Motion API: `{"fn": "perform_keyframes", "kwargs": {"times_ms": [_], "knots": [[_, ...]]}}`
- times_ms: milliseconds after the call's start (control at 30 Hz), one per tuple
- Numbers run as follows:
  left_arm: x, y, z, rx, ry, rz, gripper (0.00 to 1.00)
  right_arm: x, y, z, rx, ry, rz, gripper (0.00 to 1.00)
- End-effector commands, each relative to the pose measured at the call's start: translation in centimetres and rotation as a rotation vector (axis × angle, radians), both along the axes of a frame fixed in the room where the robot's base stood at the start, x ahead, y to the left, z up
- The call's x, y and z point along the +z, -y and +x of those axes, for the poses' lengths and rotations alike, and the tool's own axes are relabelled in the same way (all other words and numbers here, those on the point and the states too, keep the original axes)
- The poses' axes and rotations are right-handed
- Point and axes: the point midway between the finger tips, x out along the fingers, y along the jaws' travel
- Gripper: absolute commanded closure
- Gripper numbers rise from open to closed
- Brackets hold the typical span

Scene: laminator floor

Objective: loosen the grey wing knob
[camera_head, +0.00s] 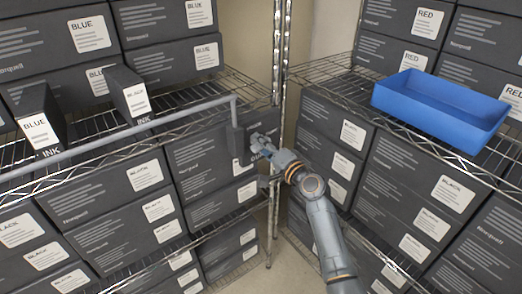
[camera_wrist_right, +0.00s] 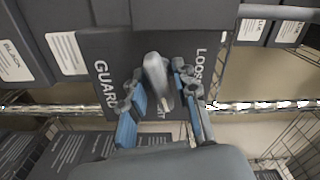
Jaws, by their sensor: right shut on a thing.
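The grey wing knob (camera_wrist_right: 156,72) stands out from a dark plate (camera_wrist_right: 110,48) in the right wrist view. The plate carries the white words GUARD and LOOS..., the rest hidden. My right gripper (camera_wrist_right: 160,92) has its blue-padded fingers on both sides of the knob and is shut on it. In the head view my right gripper (camera_head: 258,146) reaches the dark bracket (camera_head: 237,144) at the end of the grey guard bar (camera_head: 130,122). The knob itself is hidden there by the fingers. My left gripper is not in view.
Wire shelves hold dark boxes labelled BLUE, BLACK and RED. Two narrow ink boxes (camera_head: 128,92) stand behind the bar. A blue tray (camera_head: 440,105) sits on the right shelf. A chrome post (camera_head: 279,100) rises close to my right gripper.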

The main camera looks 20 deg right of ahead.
Motion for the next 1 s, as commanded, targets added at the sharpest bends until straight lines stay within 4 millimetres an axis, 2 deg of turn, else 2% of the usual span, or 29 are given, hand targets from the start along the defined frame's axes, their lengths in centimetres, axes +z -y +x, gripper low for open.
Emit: {"fn": "perform_keyframes", "kwargs": {"times_ms": [33, 400, 1000], "knots": [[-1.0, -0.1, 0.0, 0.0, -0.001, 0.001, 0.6, -0.5, 0.1, 0.0, 0.001, 0.016, -0.046, 1.0], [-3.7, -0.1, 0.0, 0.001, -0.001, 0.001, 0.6, -0.4, 0.1, 0.0, 0.001, 0.136, -0.378, 1.0], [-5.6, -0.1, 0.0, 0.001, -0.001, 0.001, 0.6, -0.1, 0.1, 0.0, 0.0, 0.327, -0.907, 1.0]]}}
